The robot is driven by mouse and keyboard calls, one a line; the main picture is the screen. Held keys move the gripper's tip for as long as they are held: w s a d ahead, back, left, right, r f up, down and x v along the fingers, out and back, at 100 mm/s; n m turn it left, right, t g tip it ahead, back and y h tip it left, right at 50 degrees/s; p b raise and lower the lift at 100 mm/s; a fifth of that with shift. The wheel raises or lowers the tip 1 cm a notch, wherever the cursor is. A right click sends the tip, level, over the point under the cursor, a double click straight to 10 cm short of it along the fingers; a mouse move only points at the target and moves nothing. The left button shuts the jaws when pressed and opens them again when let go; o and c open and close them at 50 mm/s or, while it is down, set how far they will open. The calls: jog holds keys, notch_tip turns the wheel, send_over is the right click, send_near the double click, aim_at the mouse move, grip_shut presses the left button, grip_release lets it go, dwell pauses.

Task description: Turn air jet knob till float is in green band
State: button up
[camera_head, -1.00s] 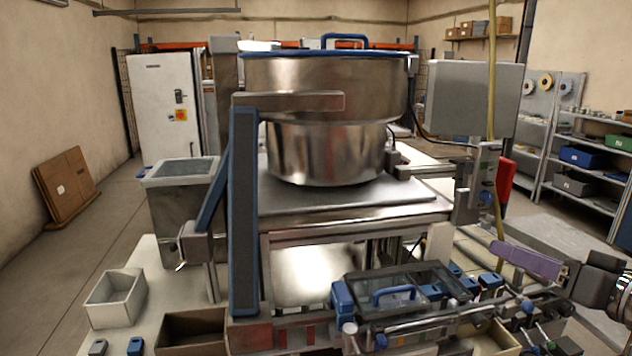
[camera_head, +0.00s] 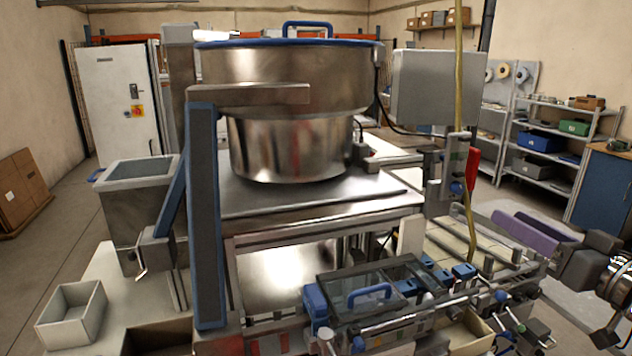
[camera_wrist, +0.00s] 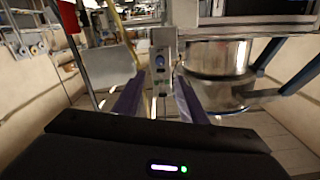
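A small blue knob (camera_head: 457,188) sits low on a grey upright panel (camera_head: 440,185) right of the steel bowl. A blue knob (camera_wrist: 160,59) also shows on the panel in the wrist view, which looks upside down. Small green marks show above the knob in the head view; the float and its position in the band are too small to make out. My gripper (camera_head: 535,232), with purple fingers, is right of and in front of the panel. In the wrist view my gripper (camera_wrist: 160,98) has its fingers apart, with nothing between them but the panel beyond.
A red handle (camera_head: 471,169) stands close to the right of the knob, and a yellow hose (camera_head: 459,80) hangs by the panel. The steel bowl (camera_head: 290,145) is to the left. A track with blue blocks and a clear-lidded box (camera_head: 370,287) lies below.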

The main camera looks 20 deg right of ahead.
aim_at(461, 190)
jog(key=shift+w+a, duration=0.15)
jog(key=shift+w, duration=6.15)
grip_shut()
